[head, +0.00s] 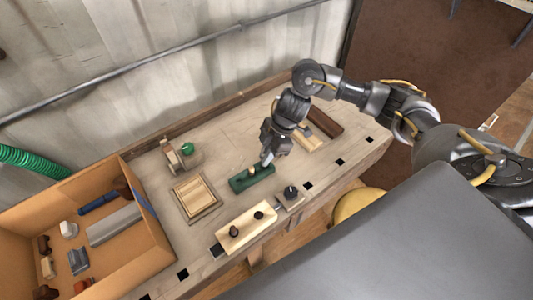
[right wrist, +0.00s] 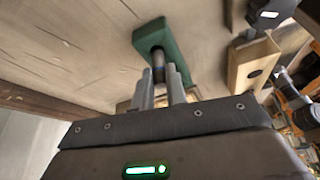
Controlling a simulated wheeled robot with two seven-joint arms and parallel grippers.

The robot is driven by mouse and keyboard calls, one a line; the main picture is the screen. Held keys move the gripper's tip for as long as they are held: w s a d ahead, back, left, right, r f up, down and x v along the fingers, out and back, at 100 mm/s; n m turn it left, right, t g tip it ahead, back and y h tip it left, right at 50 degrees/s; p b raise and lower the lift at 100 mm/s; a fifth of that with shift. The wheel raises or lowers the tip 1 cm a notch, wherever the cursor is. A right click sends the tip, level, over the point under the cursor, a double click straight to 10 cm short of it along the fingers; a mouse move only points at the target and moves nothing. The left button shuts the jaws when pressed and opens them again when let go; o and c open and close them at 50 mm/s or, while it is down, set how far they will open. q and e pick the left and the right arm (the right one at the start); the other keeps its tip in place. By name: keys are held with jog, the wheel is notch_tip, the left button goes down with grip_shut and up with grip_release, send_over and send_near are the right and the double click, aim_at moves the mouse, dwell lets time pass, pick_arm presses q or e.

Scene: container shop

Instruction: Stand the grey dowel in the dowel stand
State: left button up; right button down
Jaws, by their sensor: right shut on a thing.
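The green block (head: 251,180), which I take as the dowel stand, lies on the workbench near the middle. Its end also shows in the right wrist view (right wrist: 148,38). My right gripper (head: 267,159) points down over the right part of the block. In the right wrist view its fingers (right wrist: 160,82) are shut on a short dark grey dowel (right wrist: 158,58), whose far end meets the green block in the picture. I cannot tell whether that end is in a hole or just above it. My left gripper is not in view.
A pale wooden block (head: 232,242) with dark knobs and a small block with a black knob (head: 290,195) lie near the front edge. A square wooden tray (head: 211,206) is to the left. A cardboard box (head: 150,255) holding several parts stands at far left.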

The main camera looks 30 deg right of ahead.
jog(key=shift+f+b, duration=0.4)
jog(key=shift+f, duration=0.45)
dwell(0.6)
jog(key=c, duration=1.3)
grip_release()
jog(key=shift+c, duration=0.2)
jog(key=shift+r, duration=0.15)
notch_tip(320, 180, up, 7)
jog(key=p, duration=0.8)
